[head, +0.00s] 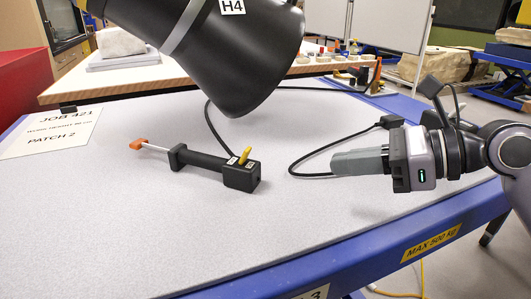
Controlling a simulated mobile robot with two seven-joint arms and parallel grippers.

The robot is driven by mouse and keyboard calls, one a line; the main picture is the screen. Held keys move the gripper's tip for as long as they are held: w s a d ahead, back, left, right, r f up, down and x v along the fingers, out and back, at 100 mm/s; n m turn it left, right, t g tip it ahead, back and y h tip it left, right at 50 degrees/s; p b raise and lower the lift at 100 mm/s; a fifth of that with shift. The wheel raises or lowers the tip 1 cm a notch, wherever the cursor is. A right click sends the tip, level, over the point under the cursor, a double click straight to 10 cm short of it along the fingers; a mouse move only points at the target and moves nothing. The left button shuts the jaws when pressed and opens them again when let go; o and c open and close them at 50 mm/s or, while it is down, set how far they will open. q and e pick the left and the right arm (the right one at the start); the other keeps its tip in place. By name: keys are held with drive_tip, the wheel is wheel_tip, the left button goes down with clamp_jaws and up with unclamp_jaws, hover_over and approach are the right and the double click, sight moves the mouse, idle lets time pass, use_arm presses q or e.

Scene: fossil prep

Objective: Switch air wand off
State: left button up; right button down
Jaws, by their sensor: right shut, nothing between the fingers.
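The air wand (205,162) lies on the grey table top in the head view. It has a black body, a thin metal tube and an orange tip (138,144) at the left. A small yellow lever (245,155) stands up from the black block at its right end, leaning a little right; the marks beside it are too small to read. My right gripper (334,163) is to the right of the wand, its grey fingers shut and empty, pointing left at the block. A clear gap separates them. My left gripper is not in view.
A large black hood (235,55) marked H4 hangs above the table behind the wand. A dark cable (310,153) loops near my right gripper. A paper sheet (48,133) lies at the left. The front of the blue-edged table (190,240) is clear.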

drive_tip(key=shift+a+f, duration=0.1)
drive_tip(key=shift+a, duration=0.2)
approach(247, 156)
drive_tip(key=f, duration=0.1)
drive_tip(key=a+f, duration=0.1)
drive_tip(key=f, duration=0.1)
drive_tip(key=shift+w+a+f+p, duration=0.15)
drive_tip(key=shift+f+p, duration=0.15)
drive_tip(key=shift+p, duration=0.05)
drive_tip(key=a, duration=0.1)
drive_tip(key=w+a+r, duration=0.1)
drive_tip(key=a, duration=0.1)
drive_tip(key=shift+w+p, duration=0.1)
drive_tip(key=shift+p, duration=0.2)
drive_tip(key=shift+w+a+r, duration=0.2)
drive_tip(key=shift+a, duration=0.2)
drive_tip(key=shift+r, duration=0.1)
drive_tip(key=shift+r+h+p, duration=0.15)
drive_tip(key=shift+h+p, duration=0.15)
drive_tip(key=shift+p, duration=0.5)
drive_tip(key=shift+w+g, duration=0.1)
drive_tip(key=shift+g, duration=0.2)
